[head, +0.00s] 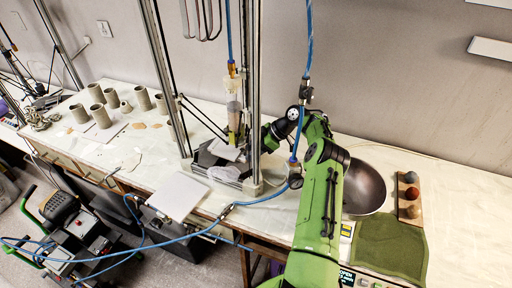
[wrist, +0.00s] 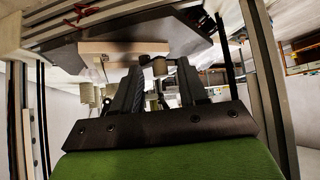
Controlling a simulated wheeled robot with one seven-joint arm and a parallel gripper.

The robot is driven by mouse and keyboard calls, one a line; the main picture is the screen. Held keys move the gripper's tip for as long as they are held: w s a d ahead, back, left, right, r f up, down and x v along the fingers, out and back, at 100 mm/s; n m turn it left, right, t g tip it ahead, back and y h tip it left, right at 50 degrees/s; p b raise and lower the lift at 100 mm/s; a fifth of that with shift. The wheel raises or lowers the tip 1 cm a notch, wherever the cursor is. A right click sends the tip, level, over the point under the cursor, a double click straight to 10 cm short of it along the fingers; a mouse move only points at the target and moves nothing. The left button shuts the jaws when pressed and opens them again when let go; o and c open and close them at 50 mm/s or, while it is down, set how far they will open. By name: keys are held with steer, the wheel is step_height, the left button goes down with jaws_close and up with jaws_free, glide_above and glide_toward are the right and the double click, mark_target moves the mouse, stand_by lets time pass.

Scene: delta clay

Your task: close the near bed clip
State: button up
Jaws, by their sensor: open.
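The printer's bed (head: 215,152) sits low between the upright rails in the head view, with pale sheets on it. In the wrist view the dark underside of a plate, probably the bed (wrist: 170,32), crosses the top. A small cylindrical grey-brown part (wrist: 159,67) shows between my fingers; I cannot tell whether it is the near bed clip or its knob. My gripper (wrist: 158,62) is open, with one dark finger on each side of that part and no clear contact. In the head view my gripper is largely hidden by the right rail and my wrist. The clip's state is unclear.
Upright rails (head: 252,90) stand close to my wrist. A blue hose (head: 265,199) loops beside my arm. Several clay cylinders (head: 101,117) stand left. A white square panel (head: 177,196) lies in front.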

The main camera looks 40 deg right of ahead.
steer(key=p+v, duration=0.2)
steer(key=v, duration=1.3)
steer(key=shift+r+p, duration=0.2)
steer(key=shift+p, duration=0.15)
steer(key=shift+s+d, duration=0.1)
